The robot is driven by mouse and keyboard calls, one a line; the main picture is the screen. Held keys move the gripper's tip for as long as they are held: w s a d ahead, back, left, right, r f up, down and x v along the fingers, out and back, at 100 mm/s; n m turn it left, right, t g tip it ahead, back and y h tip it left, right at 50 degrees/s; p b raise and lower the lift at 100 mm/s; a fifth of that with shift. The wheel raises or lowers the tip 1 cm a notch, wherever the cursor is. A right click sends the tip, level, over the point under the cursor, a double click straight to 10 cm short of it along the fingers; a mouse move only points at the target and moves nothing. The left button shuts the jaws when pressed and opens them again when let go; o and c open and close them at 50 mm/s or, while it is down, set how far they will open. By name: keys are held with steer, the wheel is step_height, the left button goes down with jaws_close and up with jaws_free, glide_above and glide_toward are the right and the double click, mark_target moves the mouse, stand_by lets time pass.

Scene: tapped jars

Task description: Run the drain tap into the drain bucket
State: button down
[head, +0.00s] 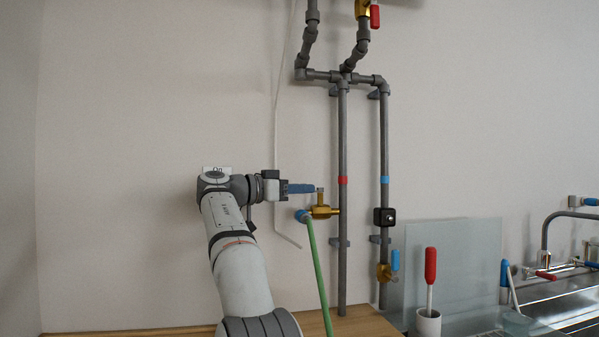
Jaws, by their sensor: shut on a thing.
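A brass tap (322,211) branches off the left grey pipe, low on the wall. Its blue lever (301,188) lies level, pointing left. My gripper (287,189) comes from the left and is shut on the lever's outer end, hiding that end. A green hose (318,270) runs from a blue fitting (301,215) on this tap down past the bottom edge of the view. The hose's lower end is out of view. No drain bucket is in view, and no water shows at this tap.
The right pipe (384,140) carries a black box (384,217) and a second brass tap (384,272) with an upright blue lever. A red-handled valve (375,16) is at the top. A white cup (428,321) with a red-handled tool and a sink stand at right. The wall at left is clear.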

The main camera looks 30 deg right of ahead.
steer(key=shift+w+r+m+g+p, duration=0.1)
steer(key=shift+w+m+g+p, duration=0.25)
steer(key=shift+g+p, duration=0.35)
steer(key=c, duration=1.4)
jaws_free()
steer(key=shift+w+f, duration=0.25)
steer(key=shift+c, duration=0.2)
steer(key=shift+o, duration=0.6)
steer(key=shift+s, duration=0.15)
steer(key=shift+r+p, duration=0.15)
steer(key=shift+p, duration=0.15)
step_height(320, 180, up, 10)
steer(key=p, duration=0.8)
